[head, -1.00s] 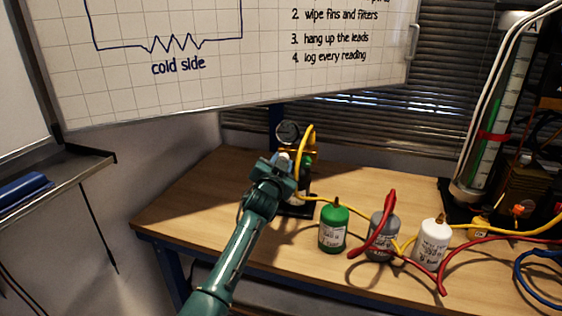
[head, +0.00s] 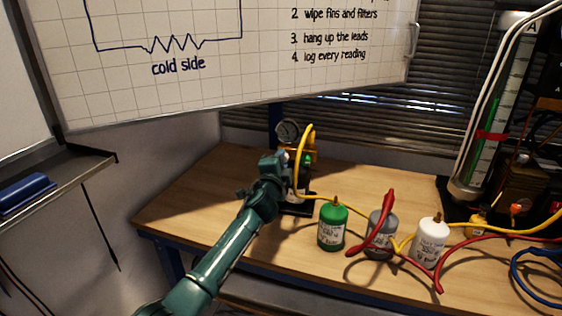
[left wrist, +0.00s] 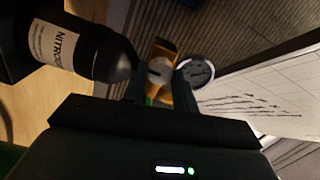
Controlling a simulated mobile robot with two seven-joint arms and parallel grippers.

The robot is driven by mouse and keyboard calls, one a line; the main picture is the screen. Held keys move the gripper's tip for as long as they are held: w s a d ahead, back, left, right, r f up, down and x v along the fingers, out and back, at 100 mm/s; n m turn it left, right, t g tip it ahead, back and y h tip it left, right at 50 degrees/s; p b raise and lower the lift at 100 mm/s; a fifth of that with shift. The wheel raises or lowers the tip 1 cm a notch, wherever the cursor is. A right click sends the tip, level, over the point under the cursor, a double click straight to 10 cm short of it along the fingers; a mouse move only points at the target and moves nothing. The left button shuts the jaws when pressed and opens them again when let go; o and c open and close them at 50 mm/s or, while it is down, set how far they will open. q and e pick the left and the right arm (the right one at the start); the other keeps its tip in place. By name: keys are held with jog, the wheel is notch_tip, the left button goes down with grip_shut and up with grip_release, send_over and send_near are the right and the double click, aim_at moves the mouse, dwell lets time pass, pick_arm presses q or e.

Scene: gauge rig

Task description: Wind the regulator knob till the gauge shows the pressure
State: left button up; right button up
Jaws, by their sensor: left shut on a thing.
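The round pressure gauge (head: 288,131) stands on top of the regulator rig at the back of the bench. It also shows in the left wrist view (left wrist: 198,72), tilted and too small to read. The yellow regulator body (head: 309,155) is just below it. My left gripper (head: 279,163) is at the front of the regulator. In the left wrist view its two fingers (left wrist: 161,86) are shut on the pale round regulator knob (left wrist: 160,70). My right gripper is not in view.
A green bottle (head: 332,227), a grey bottle (head: 381,238) and a white bottle (head: 431,241) stand to the right on the bench (head: 185,205). A yellow hose (head: 318,197) and a red hose (head: 452,246) run among them. The bench's left part is clear.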

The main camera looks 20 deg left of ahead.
pick_arm(q)
jog(key=shift+r+m, duration=0.1)
jog(key=shift+m, duration=0.6)
jog(key=o, duration=1)
jog(key=shift+s+d+p, duration=0.2)
jog(key=shift+s+p, duration=0.1)
jog(key=shift+s, duration=3)
jog(key=shift+s+d+p, duration=0.15)
jog(key=shift+s+p, duration=0.15)
jog(key=shift+s, duration=3)
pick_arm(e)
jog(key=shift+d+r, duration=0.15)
